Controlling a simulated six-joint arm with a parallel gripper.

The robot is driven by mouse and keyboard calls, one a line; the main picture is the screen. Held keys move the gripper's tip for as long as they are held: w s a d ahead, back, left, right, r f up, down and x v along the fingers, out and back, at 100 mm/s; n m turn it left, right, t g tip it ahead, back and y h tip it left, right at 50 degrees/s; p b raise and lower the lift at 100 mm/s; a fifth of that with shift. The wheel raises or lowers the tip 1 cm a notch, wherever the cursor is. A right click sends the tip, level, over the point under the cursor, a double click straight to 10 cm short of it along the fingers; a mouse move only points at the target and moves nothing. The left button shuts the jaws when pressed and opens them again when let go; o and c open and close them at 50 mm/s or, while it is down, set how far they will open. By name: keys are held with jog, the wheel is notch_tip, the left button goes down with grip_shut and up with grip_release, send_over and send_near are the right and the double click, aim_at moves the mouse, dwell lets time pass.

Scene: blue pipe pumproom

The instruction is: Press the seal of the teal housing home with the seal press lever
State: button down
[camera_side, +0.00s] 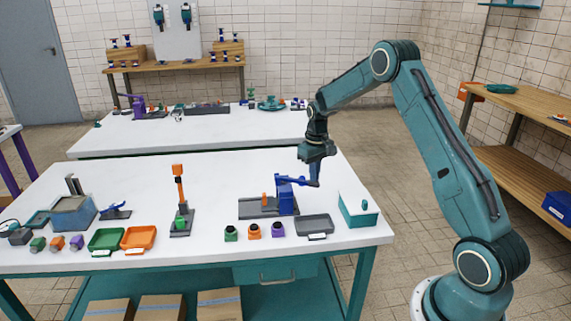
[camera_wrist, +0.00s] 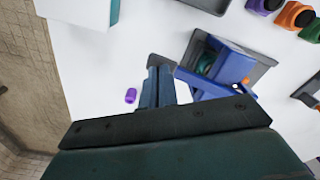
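The seal press (camera_side: 285,195) is a blue frame on a grey base, with a blue lever (camera_side: 300,181) reaching right. In the wrist view the press (camera_wrist: 228,65) shows with its lever (camera_wrist: 205,83) pointing toward my fingers. A teal round part (camera_wrist: 205,64), apparently the teal housing, sits inside the press frame, partly hidden by it; its seal cannot be made out. My gripper (camera_side: 315,180) points down at the lever's free end. In the wrist view its fingers (camera_wrist: 159,82) are together, with nothing visible between them. They are beside the lever end; contact cannot be told.
A teal-and-white box (camera_side: 358,210) stands right of the press, and a grey tray (camera_side: 314,225) in front. Green (camera_side: 231,233), orange (camera_side: 254,231) and purple (camera_side: 278,230) housings stand before it. An orange-levered stand (camera_side: 180,200) is left. A small purple piece (camera_wrist: 130,95) lies near my fingers.

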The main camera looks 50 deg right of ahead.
jog(key=shift+s+f, duration=0.25)
jog(key=shift+f, duration=0.3)
jog(key=shift+r, duration=0.15)
dwell(0.5)
jog(key=shift+w+r, duration=0.2)
jog(key=shift+r, duration=1.75)
notch_tip(320, 180, up, 8)
jog(key=shift+r, duration=0.1)
jog(key=shift+r, duration=0.1)
